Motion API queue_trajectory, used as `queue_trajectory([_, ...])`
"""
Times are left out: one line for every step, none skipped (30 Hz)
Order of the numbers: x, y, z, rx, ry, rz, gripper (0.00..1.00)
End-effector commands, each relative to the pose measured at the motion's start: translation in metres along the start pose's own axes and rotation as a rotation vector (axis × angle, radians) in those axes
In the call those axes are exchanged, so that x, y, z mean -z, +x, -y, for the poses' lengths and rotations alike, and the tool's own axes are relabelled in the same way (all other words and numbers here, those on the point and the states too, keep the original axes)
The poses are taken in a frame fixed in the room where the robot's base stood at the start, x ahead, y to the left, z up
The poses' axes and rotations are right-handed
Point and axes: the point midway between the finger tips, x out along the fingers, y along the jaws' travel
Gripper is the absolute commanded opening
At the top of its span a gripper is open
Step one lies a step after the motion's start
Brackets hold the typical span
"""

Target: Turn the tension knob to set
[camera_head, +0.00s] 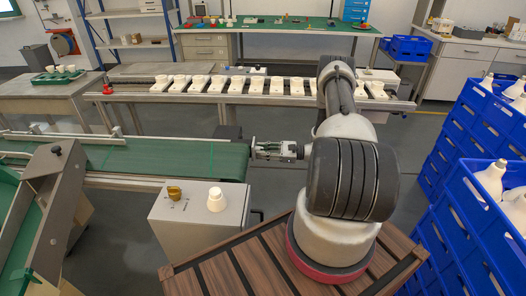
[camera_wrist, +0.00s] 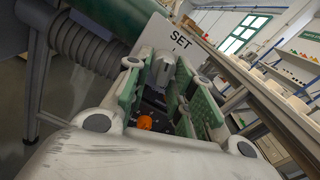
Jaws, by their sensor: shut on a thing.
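My gripper (camera_head: 262,148) reaches left, low at the right end of the green conveyor. In the wrist view my gripper (camera_wrist: 160,82) has its green-padded fingers on both sides of a grey knob (camera_wrist: 163,67), shut on it. The knob sits just below a white plate marked SET (camera_wrist: 181,39), with a short dark mark under the word. The fingers hide much of the knob, and I cannot tell its exact angle. In the head view the knob is hidden at the fingertips.
The green conveyor (camera_head: 165,160) runs left of my gripper. A grey box (camera_head: 175,225) with a white bulb (camera_head: 216,199) and a brass socket (camera_head: 174,193) stands in front. A rack with several white holders (camera_head: 255,86) is behind. Blue crates (camera_head: 450,150) stand at right.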

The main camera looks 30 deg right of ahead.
Motion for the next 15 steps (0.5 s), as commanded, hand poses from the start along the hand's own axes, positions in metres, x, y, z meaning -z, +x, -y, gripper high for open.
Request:
queue_trajectory([0.001,-0.0008,-0.0009,0.001,0.038,-0.003,0.0])
queue_trajectory([0.001,-0.0008,-0.0012,0.001,0.062,-0.003,0.0])
queue_trajectory([0.001,-0.0008,-0.0015,0.001,0.092,-0.003,0.0])
queue_trajectory([0.001,-0.0008,-0.0018,0.001,0.114,-0.003,0.0])
queue_trajectory([0.001,-0.0009,-0.002,0.001,0.133,-0.003,0.0])
queue_trajectory([0.0009,-0.0009,-0.0023,0.001,0.159,-0.003,0.0])
queue_trajectory([0.0009,-0.0009,-0.0025,0.001,0.178,-0.003,0.0])
queue_trajectory([0.0009,-0.0009,-0.0027,0.001,0.194,-0.003,0.0])
queue_trajectory([0.0008,-0.0009,-0.0029,0.001,0.216,-0.003,0.0])
queue_trajectory([0.0008,-0.0009,-0.0031,0.001,0.23,-0.003,0.0])
queue_trajectory([0.0008,-0.0009,-0.0033,0.001,0.244,-0.003,0.0])
queue_trajectory([0.0007,-0.0009,-0.0034,0.001,0.259,-0.003,0.0])
queue_trajectory([0.0007,-0.0009,-0.0035,0.001,0.27,-0.003,0.0])
queue_trajectory([0.0007,-0.0009,-0.0036,0.001,0.28,-0.003,0.0])
queue_trajectory([0.0006,-0.0009,-0.0038,0.001,0.29,-0.003,0.0])
